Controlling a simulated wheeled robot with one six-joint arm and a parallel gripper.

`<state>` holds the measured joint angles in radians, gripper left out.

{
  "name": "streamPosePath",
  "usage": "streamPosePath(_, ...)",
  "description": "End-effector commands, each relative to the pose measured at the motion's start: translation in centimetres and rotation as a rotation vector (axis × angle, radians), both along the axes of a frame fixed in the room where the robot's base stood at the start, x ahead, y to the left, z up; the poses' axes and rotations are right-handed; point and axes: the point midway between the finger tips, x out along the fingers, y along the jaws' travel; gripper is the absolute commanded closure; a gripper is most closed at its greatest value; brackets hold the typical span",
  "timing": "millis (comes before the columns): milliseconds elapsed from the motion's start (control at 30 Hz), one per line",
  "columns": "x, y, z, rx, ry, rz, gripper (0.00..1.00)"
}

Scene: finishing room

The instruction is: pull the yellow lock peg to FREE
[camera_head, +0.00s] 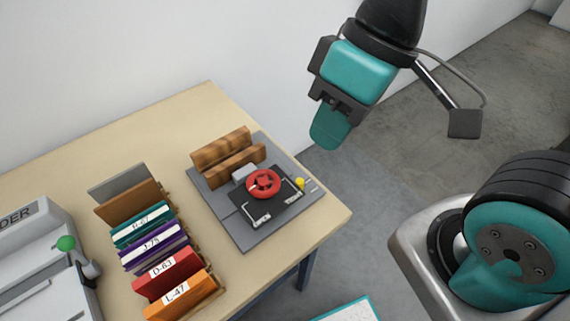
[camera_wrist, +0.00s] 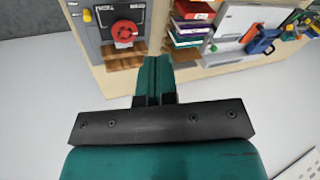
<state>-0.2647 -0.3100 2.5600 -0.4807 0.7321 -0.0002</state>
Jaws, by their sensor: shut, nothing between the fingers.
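The yellow lock peg (camera_head: 300,183) is a small knob at the right side of a grey press plate (camera_head: 235,226) on the table. It also shows in the wrist view as a small yellow spot (camera_wrist: 87,15) near the top left. My gripper (camera_head: 328,130) hangs in the air beyond the table's right edge, apart from the peg. Its teal fingers (camera_wrist: 154,75) are together and empty. The lettering by the peg is too small to read.
Wooden blocks (camera_head: 228,152) stand behind the wheel on the plate. A row of labelled coloured books (camera_head: 165,270) is left of it. A grey machine with a green knob (camera_head: 66,243) stands at the far left. The wall borders the table's back; air above the plate is clear.

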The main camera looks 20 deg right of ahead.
Motion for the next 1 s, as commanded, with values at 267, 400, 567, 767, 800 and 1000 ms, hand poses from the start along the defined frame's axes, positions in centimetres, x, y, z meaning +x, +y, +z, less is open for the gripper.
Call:
streamPosePath(267,1.6,-0.1,-0.9,-0.020,0.029,-0.034,1.00)
streamPosePath(400,6.9,-0.7,-3.8,-0.093,0.128,-0.152,1.00)
streamPosePath(567,15.0,-2.1,-9.5,-0.215,0.280,-0.349,1.00)
streamPosePath(767,22.5,-4.3,-17.3,-0.353,0.435,-0.567,1.00)
streamPosePath(800,23.4,-4.6,-18.5,-0.372,0.456,-0.598,1.00)
streamPosePath(1000,25.7,-5.7,-21.6,-0.427,0.512,-0.686,1.00)
